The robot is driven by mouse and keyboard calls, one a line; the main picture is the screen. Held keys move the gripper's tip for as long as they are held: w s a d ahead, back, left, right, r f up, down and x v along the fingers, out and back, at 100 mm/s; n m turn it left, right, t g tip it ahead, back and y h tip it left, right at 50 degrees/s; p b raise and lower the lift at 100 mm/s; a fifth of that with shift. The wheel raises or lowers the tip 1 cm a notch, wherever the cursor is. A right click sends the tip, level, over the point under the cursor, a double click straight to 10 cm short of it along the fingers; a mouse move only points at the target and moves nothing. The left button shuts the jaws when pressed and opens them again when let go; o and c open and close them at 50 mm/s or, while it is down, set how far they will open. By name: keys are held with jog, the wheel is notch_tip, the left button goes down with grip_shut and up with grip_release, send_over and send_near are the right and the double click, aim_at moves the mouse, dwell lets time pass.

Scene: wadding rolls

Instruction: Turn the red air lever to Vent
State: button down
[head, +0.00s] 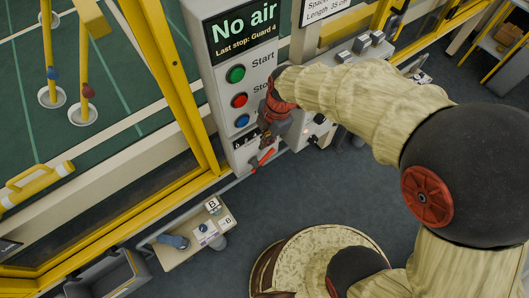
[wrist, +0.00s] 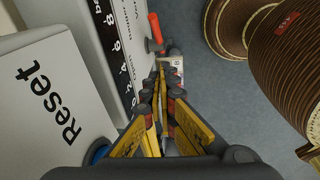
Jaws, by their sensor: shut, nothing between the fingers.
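The red air lever (head: 263,158) is low on the grey control panel, below the blue button. In the wrist view the red lever (wrist: 155,28) stands out from the panel just beyond my fingertips. My gripper (head: 266,142) points down in front of the panel, just above the lever. In the wrist view my gripper (wrist: 161,72) has its fingers together with nothing between them. A gap shows between the fingertips and the lever's red handle; I cannot tell whether they touch its base.
The panel has a display reading "No air" (head: 243,28), a green Start button (head: 236,74), a red button (head: 240,100) and a blue button (head: 242,121). A yellow guard frame (head: 177,95) stands left. A small shelf with cards (head: 190,232) is below. Grey floor (head: 300,195) is open below the panel.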

jog(key=n, duration=0.2)
jog(key=b, duration=0.3)
send_over(274, 150)
jog(key=s+a, duration=0.4)
jog(key=a, duration=0.1)
notch_tip(274, 150, down, 10)
jog(key=shift+w+d+f, duration=0.15)
jog(key=shift+w+f, duration=0.1)
jog(key=shift+f, duration=0.25)
jog(key=shift+w+d+f, duration=0.15)
jog(key=shift+w+f, duration=0.1)
jog(key=shift+f, duration=0.2)
jog(key=shift+w+d+f, duration=0.35)
jog(key=shift+w+f, duration=0.1)
jog(key=shift+f, duration=0.1)
jog(key=shift+w+d+f+b, duration=0.25)
jog(key=shift+d+b, duration=0.15)
jog(key=shift+b, duration=0.45)
jog(key=shift+w+d+f+b, duration=0.25)
jog(key=shift+d+b, duration=0.1)
jog(key=shift+b, duration=0.3)
jog(key=shift+w+d+f+b, duration=0.3)
jog(key=shift+d+f+b, duration=0.2)
jog(key=shift+b, duration=0.3)
jog(key=shift+w+d+f+b, duration=0.3)
jog(key=shift+d+f+b, duration=0.2)
jog(key=shift+b, duration=0.3)
